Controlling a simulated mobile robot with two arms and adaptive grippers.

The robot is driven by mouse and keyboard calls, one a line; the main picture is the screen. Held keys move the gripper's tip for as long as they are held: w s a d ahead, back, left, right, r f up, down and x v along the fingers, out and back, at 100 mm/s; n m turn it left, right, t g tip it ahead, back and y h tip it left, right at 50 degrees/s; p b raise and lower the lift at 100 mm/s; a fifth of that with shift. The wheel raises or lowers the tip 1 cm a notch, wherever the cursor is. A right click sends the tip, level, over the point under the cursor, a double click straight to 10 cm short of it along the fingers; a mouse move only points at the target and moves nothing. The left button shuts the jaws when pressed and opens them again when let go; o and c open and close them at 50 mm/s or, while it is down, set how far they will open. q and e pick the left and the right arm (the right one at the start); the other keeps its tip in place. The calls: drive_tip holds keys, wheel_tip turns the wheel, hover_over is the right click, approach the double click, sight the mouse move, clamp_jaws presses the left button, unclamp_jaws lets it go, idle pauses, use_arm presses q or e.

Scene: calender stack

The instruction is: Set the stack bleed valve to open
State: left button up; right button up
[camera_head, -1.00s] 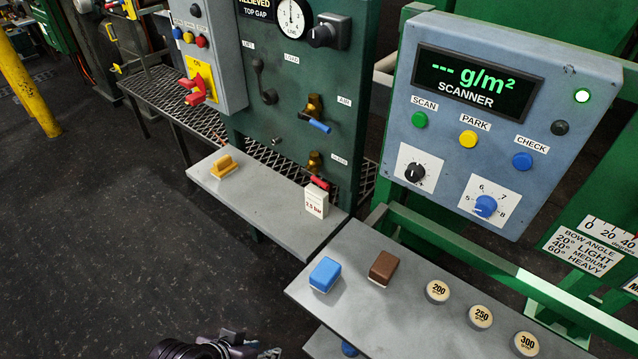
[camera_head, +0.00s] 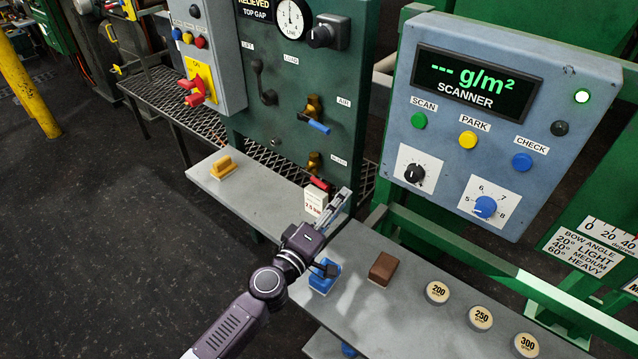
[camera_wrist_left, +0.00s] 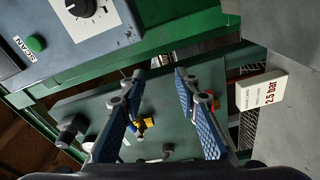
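The bleed valve is the lower brass valve (camera_head: 314,160) on the green panel. Its red handle (camera_head: 320,184) sticks out near the panel's foot, partly behind the white 2.5 bar block (camera_head: 314,200). My left gripper (camera_head: 340,204) reaches up from the bottom, in front of the panel and just right of the block, apart from the handle. In the left wrist view its two blue-padded fingers (camera_wrist_left: 160,77) are spread with nothing between them. A little red of the handle shows beside the right finger there (camera_wrist_left: 212,93). My right gripper is not in view.
The air valve with a blue handle (camera_head: 318,127) sits above. A grey shelf (camera_head: 262,205) with a yellow block (camera_head: 223,168) lies in front of the panel. A blue block (camera_head: 325,279) and a brown block (camera_head: 383,268) stand on the nearer shelf. The scanner box (camera_head: 460,200) is at right.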

sight(319, 181)
use_arm(q)
drive_tip(key=w+a+f+n+y, duration=0.5)
drive_tip(key=w+a+f, duration=0.1)
drive_tip(key=w+a, duration=0.1)
drive_tip(key=shift+n, duration=0.3)
drive_tip(key=shift+b+x, duration=1.7)
drive_tip(key=shift+x, duration=2)
drive_tip(key=shift+c, duration=0.3)
drive_tip(key=shift+f, duration=0.1)
clamp_jaws()
